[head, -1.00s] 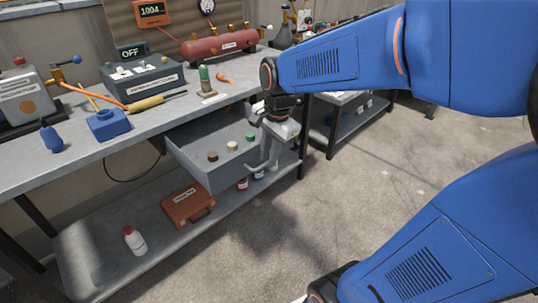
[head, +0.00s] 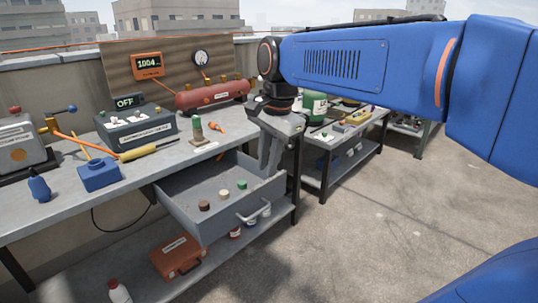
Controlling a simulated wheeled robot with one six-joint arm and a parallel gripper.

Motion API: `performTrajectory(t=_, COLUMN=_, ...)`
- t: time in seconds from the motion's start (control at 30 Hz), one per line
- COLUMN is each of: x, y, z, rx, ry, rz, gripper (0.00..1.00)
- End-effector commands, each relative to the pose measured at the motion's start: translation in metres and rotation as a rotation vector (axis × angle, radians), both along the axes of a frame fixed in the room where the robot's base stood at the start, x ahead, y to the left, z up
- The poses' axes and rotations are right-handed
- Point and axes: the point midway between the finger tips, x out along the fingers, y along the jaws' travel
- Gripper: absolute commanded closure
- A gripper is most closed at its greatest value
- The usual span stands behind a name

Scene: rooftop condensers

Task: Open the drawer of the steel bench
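The steel bench (head: 58,213) stands on the left with its grey drawer (head: 206,228) pulled well out. The drawer's bar handle (head: 253,214) is on its front face, free of my fingers. Inside the drawer lie a brown cap (head: 204,206), a cream cap (head: 224,194) and a green cap (head: 242,185). My gripper (head: 270,165) points down above the drawer's right side, higher than the handle. Its two fingers look parted with nothing between them. The fingers hide part of the drawer's right back corner.
The bench top holds a grey switch box (head: 137,131), a blue block (head: 98,175), a yellow-handled tool (head: 139,154) and a red tank (head: 212,95). An orange case (head: 177,256) sits on the lower shelf. A second bench (head: 345,145) stands behind. Floor at right is clear.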

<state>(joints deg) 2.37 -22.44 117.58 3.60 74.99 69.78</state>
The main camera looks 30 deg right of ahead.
Motion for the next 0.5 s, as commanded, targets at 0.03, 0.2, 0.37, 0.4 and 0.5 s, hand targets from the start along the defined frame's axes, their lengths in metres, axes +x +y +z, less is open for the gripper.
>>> performTrajectory(t=0.03, x=0.000, y=0.000, z=0.007, rx=0.000, ry=-0.003, rz=0.000, gripper=0.83)
performTrajectory(t=0.2, x=-0.003, y=-0.001, z=0.020, rx=0.000, ry=-0.002, rz=0.000, gripper=0.83)
performTrajectory(t=0.37, x=-0.004, y=-0.001, z=0.023, rx=0.000, ry=0.000, rz=0.000, gripper=0.83)
performTrajectory(t=0.4, x=-0.004, y=-0.001, z=0.023, rx=0.000, ry=0.000, rz=0.000, gripper=0.83)
performTrajectory(t=0.5, x=-0.004, y=-0.001, z=0.023, rx=0.000, ry=0.000, rz=0.000, gripper=0.83)
